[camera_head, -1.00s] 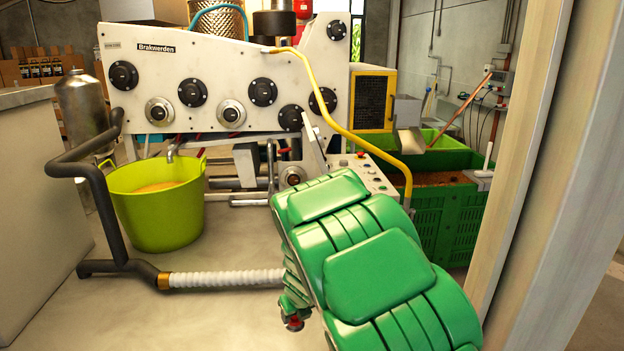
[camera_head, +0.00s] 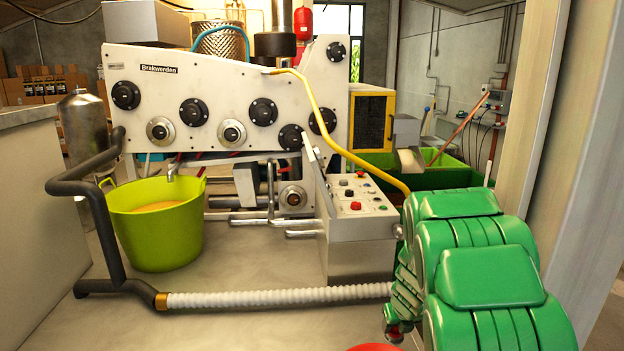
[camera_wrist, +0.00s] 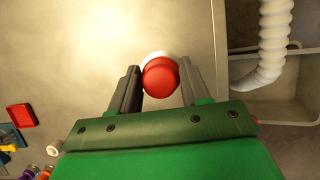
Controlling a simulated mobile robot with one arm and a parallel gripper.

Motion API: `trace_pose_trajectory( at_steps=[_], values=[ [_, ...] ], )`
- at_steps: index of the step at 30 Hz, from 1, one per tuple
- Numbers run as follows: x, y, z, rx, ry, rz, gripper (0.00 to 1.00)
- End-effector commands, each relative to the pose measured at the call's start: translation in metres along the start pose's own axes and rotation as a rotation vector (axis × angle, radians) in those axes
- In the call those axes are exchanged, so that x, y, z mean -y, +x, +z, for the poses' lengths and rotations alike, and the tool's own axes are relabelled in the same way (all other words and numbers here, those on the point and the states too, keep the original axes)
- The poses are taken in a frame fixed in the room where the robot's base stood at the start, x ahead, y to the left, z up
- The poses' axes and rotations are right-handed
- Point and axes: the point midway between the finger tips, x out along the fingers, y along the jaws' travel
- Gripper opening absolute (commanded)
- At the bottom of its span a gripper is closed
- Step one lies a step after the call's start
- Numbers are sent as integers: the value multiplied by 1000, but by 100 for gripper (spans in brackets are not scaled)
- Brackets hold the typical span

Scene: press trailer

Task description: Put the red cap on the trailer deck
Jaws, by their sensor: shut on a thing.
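In the wrist view my gripper (camera_wrist: 160,68) is shut on the red cap (camera_wrist: 160,80), a round, glossy red piece between the two dark fingers. A white rounded edge (camera_wrist: 157,56) shows just beyond the cap; I cannot tell whether it belongs to it. Behind the cap is a pale grey flat surface (camera_wrist: 70,50). I cannot tell the height of the cap above it. In the head view my green arm fills the lower right, and the grip itself is not clear. The pale deck (camera_head: 245,265) lies in front of the white machine (camera_head: 205,85).
A lime-green tub (camera_head: 157,250) stands at left. A white ribbed hose (camera_head: 270,298) crosses the deck. A control box (camera_head: 355,225) stands mid-right. A red edge (camera_head: 375,348) shows at the bottom. In the wrist view, a red tray (camera_wrist: 22,116) lies at left.

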Motion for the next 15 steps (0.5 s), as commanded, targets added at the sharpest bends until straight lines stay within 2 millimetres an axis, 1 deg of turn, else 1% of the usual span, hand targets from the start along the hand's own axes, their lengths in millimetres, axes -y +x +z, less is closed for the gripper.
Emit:
trace_pose_trajectory(
  at_steps=[1, 3, 9, 11, 15],
  values=[
    [6, -1, -1, 0, 8, -3, 0],
    [10, -1, -2, 0, 14, -6, 0],
    [14, -1, -3, 0, 18, -8, 0],
    [15, 1, -2, -1, 18, -8, 0],
    [17, 12, 7, -3, 18, -7, 0]
  ],
)
